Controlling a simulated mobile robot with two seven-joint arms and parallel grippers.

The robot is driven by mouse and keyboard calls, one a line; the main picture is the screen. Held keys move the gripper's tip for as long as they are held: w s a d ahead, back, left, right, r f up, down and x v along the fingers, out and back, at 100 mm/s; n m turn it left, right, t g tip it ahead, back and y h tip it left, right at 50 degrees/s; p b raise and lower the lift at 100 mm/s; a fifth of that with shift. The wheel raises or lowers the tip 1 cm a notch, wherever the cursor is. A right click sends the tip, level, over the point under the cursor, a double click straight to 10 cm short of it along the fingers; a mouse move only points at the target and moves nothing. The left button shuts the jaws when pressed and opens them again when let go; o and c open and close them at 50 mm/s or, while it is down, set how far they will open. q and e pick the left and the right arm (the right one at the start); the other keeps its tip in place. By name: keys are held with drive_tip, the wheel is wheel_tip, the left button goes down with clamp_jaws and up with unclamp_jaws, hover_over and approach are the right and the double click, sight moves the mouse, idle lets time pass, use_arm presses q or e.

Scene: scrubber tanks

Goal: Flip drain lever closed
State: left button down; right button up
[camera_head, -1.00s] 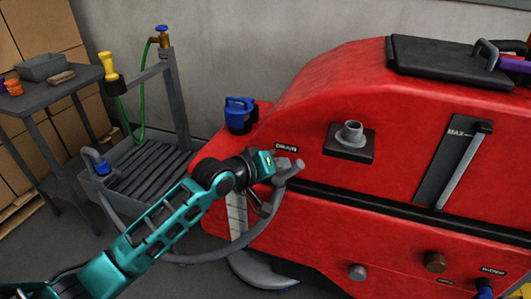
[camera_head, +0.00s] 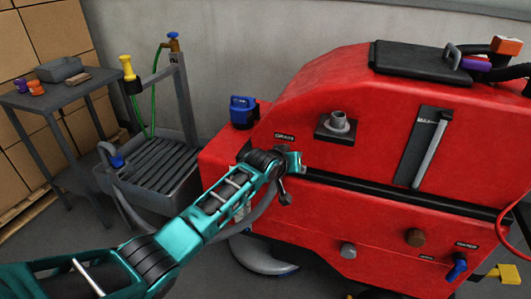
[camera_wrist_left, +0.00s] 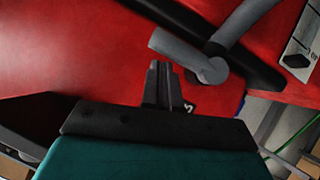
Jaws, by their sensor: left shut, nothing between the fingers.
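The DRAIN label (camera_head: 284,137) is on the red scrubber's left front side. The grey lever-like fitting below it is mostly hidden by my arm in the head view. In the left wrist view this grey fitting (camera_wrist_left: 180,47) shows as a short bar with a rounded joint, in front of red bodywork. My left gripper (camera_head: 301,162) is just below and right of the label, close to the body. Its fingers (camera_wrist_left: 162,68) are shut and empty, with their tips just beside the grey bar. I cannot tell whether they touch it. My right gripper is not in view.
The red scrubber (camera_head: 380,90) fills the right side, with a blue lever (camera_head: 457,267) low on it. A grey hose (camera_head: 262,207) runs behind my arm. A slatted grey basin (camera_head: 150,165) and a grey table (camera_head: 60,97) stand at left.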

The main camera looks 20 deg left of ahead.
use_arm(q)
drive_tip(key=shift+d+f, duration=0.25)
drive_tip(key=shift+f, duration=0.05)
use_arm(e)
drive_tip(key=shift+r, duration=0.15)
use_arm(q)
drive_tip(key=shift+s+d+f, duration=0.1)
drive_tip(key=shift+f, duration=0.15)
drive_tip(key=shift+r, duration=0.1)
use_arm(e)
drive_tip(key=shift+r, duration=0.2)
